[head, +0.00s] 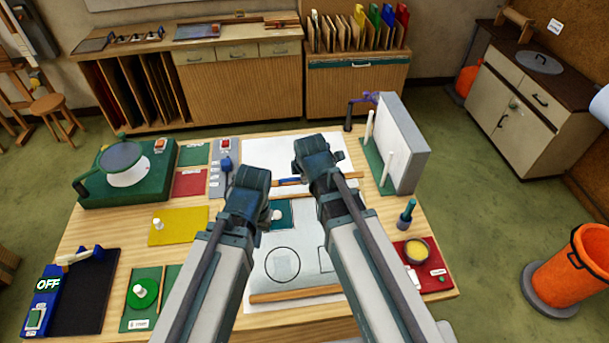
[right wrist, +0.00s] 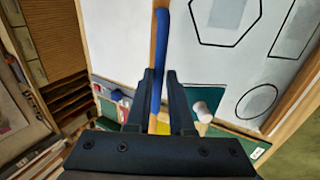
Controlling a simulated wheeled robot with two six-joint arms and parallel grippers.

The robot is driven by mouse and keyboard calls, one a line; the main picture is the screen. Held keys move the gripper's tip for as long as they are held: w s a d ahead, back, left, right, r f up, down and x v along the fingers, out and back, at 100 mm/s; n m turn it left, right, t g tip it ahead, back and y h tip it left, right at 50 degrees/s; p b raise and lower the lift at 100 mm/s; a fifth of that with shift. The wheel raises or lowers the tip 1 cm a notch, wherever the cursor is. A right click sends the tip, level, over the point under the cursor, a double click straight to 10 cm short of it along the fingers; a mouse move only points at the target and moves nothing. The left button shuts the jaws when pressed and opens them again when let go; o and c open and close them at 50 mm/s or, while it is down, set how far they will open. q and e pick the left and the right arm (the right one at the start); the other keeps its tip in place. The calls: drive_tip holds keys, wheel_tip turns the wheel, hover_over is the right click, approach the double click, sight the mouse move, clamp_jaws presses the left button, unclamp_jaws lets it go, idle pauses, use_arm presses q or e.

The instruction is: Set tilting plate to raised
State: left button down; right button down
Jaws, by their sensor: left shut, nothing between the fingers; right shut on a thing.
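A white panel (head: 304,262) with a drawn circle and wooden edge strips lies at the middle of the bench; my arms cover parts of it. In the right wrist view the white panel (right wrist: 232,62) shows a hexagon and a circle. A wooden strip with a blue section (right wrist: 161,50) runs along its edge. My right gripper (head: 312,150) is shut on this strip, which passes between its fingers (right wrist: 155,105). The panel's tilt is hard to judge. My left gripper (head: 250,178) is shut and empty, left of the right one.
A green pad with a white knob (head: 278,215) sits between my arms. A grey upright slab (head: 402,142) with white pegs stands on the right. A green wheel machine (head: 124,168), a yellow pad (head: 182,228) and a grey switch strip (head: 217,178) stand on the left.

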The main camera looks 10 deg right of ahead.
use_arm(q)
drive_tip(key=shift+s, duration=0.15)
use_arm(e)
drive_tip(key=shift+s+a+f, duration=0.1)
drive_tip(key=shift+s, duration=0.75)
drive_tip(key=c, duration=1.1)
unclamp_jaws()
drive_tip(key=shift+o, duration=1.3)
drive_tip(key=shift+s, duration=0.1)
use_arm(q)
drive_tip(key=shift+s+r, duration=0.1)
drive_tip(key=shift+s, duration=0.1)
use_arm(e)
drive_tip(key=shift+w+r, duration=0.2)
drive_tip(key=shift+w, duration=0.1)
use_arm(q)
drive_tip(key=shift+r, duration=0.1)
wheel_tip(320, 180, up, 7)
drive_tip(key=p, duration=0.7)
use_arm(e)
drive_tip(key=v, duration=0.7)
drive_tip(key=shift+r, duration=0.25)
